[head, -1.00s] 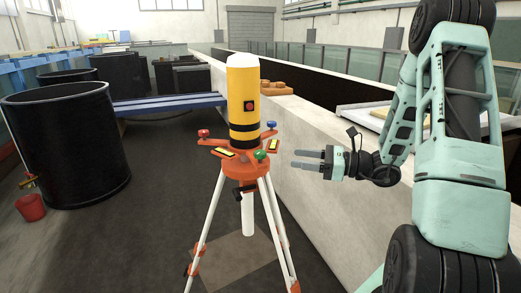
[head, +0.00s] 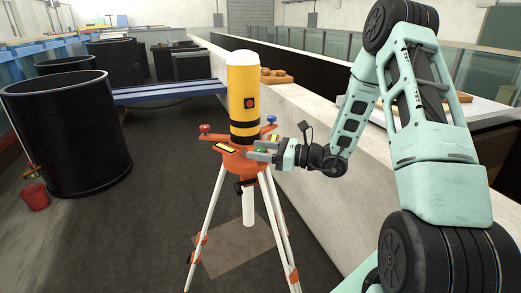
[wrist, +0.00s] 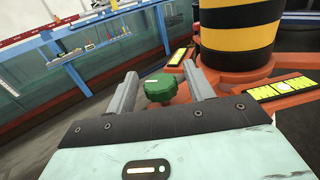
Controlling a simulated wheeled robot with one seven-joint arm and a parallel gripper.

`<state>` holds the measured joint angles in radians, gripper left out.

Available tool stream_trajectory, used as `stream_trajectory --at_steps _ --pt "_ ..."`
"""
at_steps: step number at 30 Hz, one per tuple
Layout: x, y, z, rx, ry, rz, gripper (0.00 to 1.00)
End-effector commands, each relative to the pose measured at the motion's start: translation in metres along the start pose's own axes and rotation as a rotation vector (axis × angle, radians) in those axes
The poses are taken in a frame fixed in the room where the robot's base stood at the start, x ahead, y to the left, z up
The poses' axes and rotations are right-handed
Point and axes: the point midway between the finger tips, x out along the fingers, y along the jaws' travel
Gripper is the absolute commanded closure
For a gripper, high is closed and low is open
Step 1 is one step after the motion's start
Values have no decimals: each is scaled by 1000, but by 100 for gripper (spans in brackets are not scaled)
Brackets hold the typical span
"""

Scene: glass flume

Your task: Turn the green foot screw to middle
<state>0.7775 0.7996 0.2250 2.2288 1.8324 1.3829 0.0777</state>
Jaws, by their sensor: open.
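The green foot screw (wrist: 160,88) is a ribbed knob with a pale mark on its top, on an arm of the orange tribrach (wrist: 225,72). My gripper (wrist: 160,85) is open, with one finger on each side of the knob. I cannot tell whether either finger touches it. In the head view my gripper (head: 262,152) reaches the right front of the tribrach, and the green foot screw (head: 262,149) is partly hidden behind the fingers. The yellow instrument with black bands (head: 243,95) stands upright on the tribrach, on a white-legged tripod (head: 206,228).
Red (head: 204,128) and blue (head: 271,119) foot screws sit on the other tribrach arms. Yellow level vials (wrist: 284,88) lie between them. A pale flume wall (head: 330,140) runs along the right. Black tanks (head: 75,135) stand at left.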

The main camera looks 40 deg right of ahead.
Motion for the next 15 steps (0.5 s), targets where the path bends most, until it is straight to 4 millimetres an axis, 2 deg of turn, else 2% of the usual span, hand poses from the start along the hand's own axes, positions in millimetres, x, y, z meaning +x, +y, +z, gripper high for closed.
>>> stream_trajectory --at_steps 1,6,15 --pt "0 0 0 0 0 0 48" --pt "0 0 0 0 0 0 91" --pt "-1 0 0 0 0 24 91"
